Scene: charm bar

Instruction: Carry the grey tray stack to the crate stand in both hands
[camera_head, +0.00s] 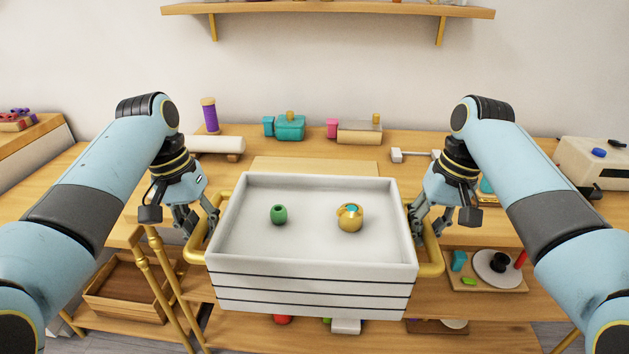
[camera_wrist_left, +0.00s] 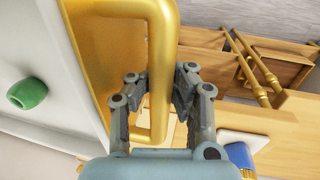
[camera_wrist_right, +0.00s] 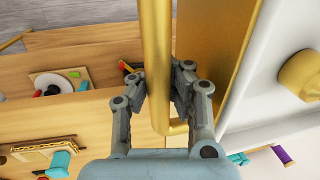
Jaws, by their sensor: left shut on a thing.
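The grey tray stack (camera_head: 313,287) is a pile of pale grey trays with dark seams and a gold handle at each end. It appears level, in front of the bench between my arms. A green bead (camera_head: 279,215) and a gold charm with a turquoise top (camera_head: 350,218) lie in the top tray. My left gripper (camera_head: 203,226) is shut on the left gold handle (camera_wrist_left: 160,60). My right gripper (camera_head: 424,226) has its fingers closed around the right gold handle (camera_wrist_right: 155,50). The stack's underside is hidden. I cannot make out a crate stand for certain.
The wooden bench (camera_head: 315,146) behind holds a purple spool (camera_head: 209,115), a teal box (camera_head: 290,128) and a beige block (camera_head: 360,132). A wooden crate (camera_head: 130,290) sits low at left. A small tray with a white plate (camera_head: 498,268) is on the lower right shelf.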

